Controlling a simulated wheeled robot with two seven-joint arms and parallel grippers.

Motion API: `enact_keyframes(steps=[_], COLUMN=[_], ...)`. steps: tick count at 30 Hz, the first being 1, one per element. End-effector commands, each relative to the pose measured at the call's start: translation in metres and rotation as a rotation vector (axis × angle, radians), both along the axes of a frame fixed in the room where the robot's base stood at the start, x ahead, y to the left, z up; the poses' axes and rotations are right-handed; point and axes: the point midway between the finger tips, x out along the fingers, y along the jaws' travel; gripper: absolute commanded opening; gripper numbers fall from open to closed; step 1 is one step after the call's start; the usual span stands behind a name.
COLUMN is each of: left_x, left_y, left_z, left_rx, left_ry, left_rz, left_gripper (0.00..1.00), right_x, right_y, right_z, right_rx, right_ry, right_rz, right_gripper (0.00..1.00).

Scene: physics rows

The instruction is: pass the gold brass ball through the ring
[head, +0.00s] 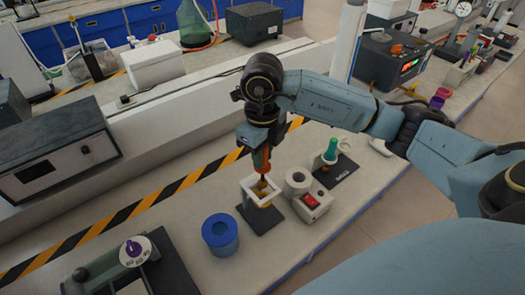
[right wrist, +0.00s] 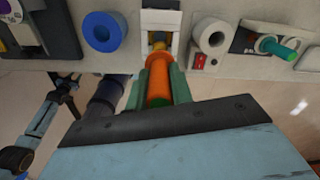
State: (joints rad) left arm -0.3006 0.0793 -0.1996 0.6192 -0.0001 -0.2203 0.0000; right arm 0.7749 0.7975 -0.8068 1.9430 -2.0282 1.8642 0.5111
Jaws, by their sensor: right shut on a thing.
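My right gripper (head: 261,152) is shut on an orange handle with a green end (right wrist: 158,80), pointing down. Below the handle, a gold ball (head: 262,187) shows at the white square frame (head: 247,190), which stands on a dark base plate (head: 262,221). More gold shows lower inside the frame; I cannot tell clearly which part is the ring. In the right wrist view a little gold (right wrist: 159,44) shows beyond the handle, most of it hidden by it. Whether the ball is above or inside the ring is unclear. My left gripper is not in view.
A blue cylinder (head: 220,232) stands left of the frame. A white box with a red switch (head: 312,203) and a white round top is close on its right. A green-handled thing (head: 331,151) stands on a dark plate behind. Bare bench lies in front.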

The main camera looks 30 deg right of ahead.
Motion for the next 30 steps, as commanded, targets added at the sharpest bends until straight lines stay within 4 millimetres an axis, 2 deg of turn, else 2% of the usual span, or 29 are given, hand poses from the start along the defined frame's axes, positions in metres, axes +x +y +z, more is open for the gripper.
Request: enact_keyframes(steps=[12,30], left_x=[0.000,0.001], left_y=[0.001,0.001], left_z=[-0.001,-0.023], left_rx=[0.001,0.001], left_ry=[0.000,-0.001], left_rz=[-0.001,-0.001], left_gripper=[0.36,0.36], right_x=[0.000,0.001], right_y=[0.000,0.000], right_z=[0.000,-0.024], right_rx=[0.000,0.001], right_ry=[-0.001,-0.002], right_rz=[0.001,0.000], right_gripper=[0.04,0.04])
